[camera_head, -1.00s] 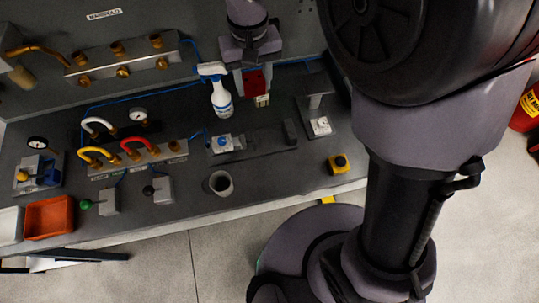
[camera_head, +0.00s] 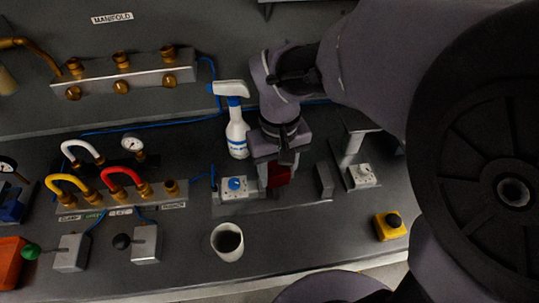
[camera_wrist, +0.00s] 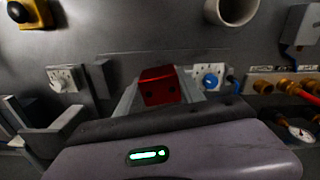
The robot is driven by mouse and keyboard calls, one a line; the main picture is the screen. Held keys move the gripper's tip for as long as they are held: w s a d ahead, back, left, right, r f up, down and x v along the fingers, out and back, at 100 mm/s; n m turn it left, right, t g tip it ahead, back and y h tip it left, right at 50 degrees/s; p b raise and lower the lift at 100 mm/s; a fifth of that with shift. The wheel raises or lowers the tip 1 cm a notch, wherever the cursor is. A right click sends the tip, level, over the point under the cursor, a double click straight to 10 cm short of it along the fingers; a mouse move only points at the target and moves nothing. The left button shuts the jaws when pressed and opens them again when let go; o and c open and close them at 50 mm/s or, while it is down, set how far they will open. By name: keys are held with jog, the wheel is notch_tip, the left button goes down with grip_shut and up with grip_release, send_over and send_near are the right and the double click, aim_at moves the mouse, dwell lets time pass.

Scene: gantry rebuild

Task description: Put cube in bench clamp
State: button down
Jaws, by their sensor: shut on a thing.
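The red cube (camera_head: 279,176) is held at the tip of my gripper (camera_head: 270,172), which is shut on it. The cube also shows in the wrist view (camera_wrist: 160,85), with light grey fingers at its sides. The bench clamp appears to be the low dark base with an upright grey block (camera_head: 324,180) at its right and a blue-knobbed plate (camera_head: 235,188) at its left. The cube is seen between these two parts. I cannot tell whether it is above the base or touching it. My gripper hides part of the clamp.
A white spray bottle (camera_head: 237,134) stands close to the left of my gripper. A yellow button box (camera_head: 390,226) is at right. Free bench lies between cup and button box.

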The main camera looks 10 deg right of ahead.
jog(key=s+d+f+m+b, duration=0.2)
jog(key=s+d+f, duration=0.2)
jog(key=s+d, duration=0.75)
jog(key=p, duration=0.5)
send_over(298, 189)
jog(key=s, duration=0.2)
jog(key=shift+w+d+f, duration=0.1)
jog(key=shift+w+f, duration=0.15)
jog(key=shift+f, duration=0.75)
jog(key=shift+w, duration=0.65)
jog(key=f+b, duration=0.1)
jog(key=f, duration=0.1)
jog(key=f+b, duration=0.1)
jog(key=shift+w+a+f, duration=0.2)
jog(key=shift+f, duration=0.15)
jog(key=shift+s+r, duration=0.1)
jog(key=shift+r, duration=0.05)
jog(key=c, duration=1)
grip_release()
jog(key=shift+f+b, duration=0.2)
jog(key=shift+b, duration=0.1)
jog(key=shift+c, duration=0.2)
